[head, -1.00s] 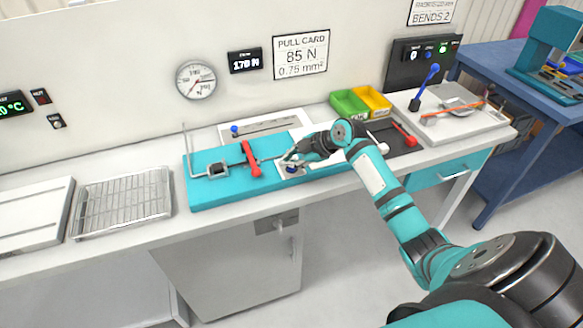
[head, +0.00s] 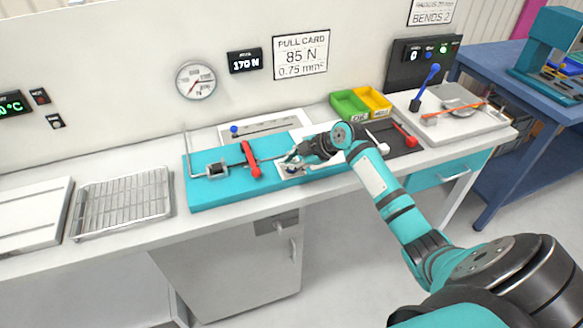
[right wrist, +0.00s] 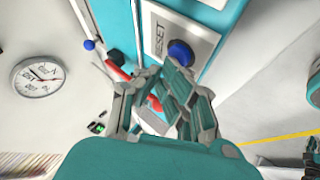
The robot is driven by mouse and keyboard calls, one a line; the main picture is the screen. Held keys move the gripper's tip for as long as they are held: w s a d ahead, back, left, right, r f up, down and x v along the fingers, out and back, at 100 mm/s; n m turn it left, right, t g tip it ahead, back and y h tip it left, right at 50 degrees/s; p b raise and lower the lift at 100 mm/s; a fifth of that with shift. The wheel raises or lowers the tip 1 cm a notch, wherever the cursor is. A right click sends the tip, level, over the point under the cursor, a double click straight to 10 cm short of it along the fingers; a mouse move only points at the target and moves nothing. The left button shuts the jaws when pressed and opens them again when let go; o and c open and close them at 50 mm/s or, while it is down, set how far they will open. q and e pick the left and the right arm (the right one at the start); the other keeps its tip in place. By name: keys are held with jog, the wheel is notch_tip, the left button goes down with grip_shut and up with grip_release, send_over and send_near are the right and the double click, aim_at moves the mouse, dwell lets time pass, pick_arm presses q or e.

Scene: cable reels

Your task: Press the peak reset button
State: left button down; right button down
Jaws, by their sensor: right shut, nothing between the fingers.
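The blue reset button (head: 291,169) sits on a pale plate at the right part of the teal tester base (head: 215,193). In the right wrist view the round blue button (right wrist: 180,52) shows beside a label whose readable letters are "ESET". My right gripper (head: 291,156) is shut and empty, just above and behind the button in the head view. In the right wrist view its fingertips (right wrist: 168,72) are close to the button's edge; I cannot tell whether they touch it.
A red lever (head: 250,160) stands on the teal base left of my gripper. The display (head: 245,61) reads 170 N beside a dial (head: 196,80). Green (head: 349,104) and yellow bins stand at the back right. A wire rack (head: 122,204) lies on the left.

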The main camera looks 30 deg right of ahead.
jog(key=shift+f, duration=0.25)
dwell(0.3)
jog(key=shift+r+p, duration=0.55)
jog(key=shift+r, duration=0.35)
jog(key=shift+r, duration=0.15)
notch_tip(320, 180, up, 5)
jog(key=p, duration=0.4)
dwell(0.4)
